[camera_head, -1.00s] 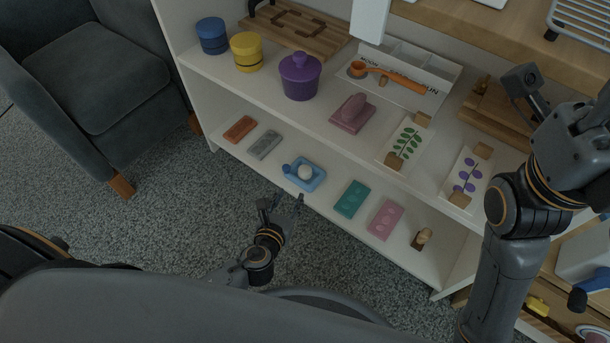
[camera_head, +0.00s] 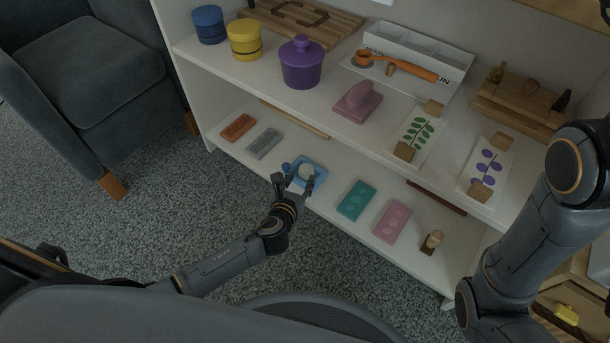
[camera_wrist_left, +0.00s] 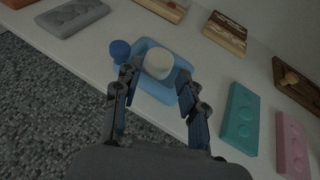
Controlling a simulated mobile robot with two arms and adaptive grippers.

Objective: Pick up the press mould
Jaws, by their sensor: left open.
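A blue press mould (camera_head: 318,180) holds a round white piece (camera_head: 306,171) and has a blue ball-shaped knob at its left corner. It lies on the lower shelf, and the left wrist view shows it (camera_wrist_left: 152,92) too. My left gripper (camera_head: 295,184) is open at the front of this mould. In the left wrist view its two fingers (camera_wrist_left: 160,88) overlap the mould's near part, one on each side of the white piece; I cannot tell whether they touch it. Teal (camera_head: 356,200) and pink (camera_head: 392,222) moulds with round hollows lie to the right.
Orange-red (camera_head: 238,128) and grey (camera_head: 264,143) blocks lie left on the lower shelf; a small wooden stamp (camera_head: 432,241) stands right. The upper shelf (camera_head: 330,115) overhangs behind, carrying a purple pot (camera_head: 301,63) and other craft items. Carpet is clear in front.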

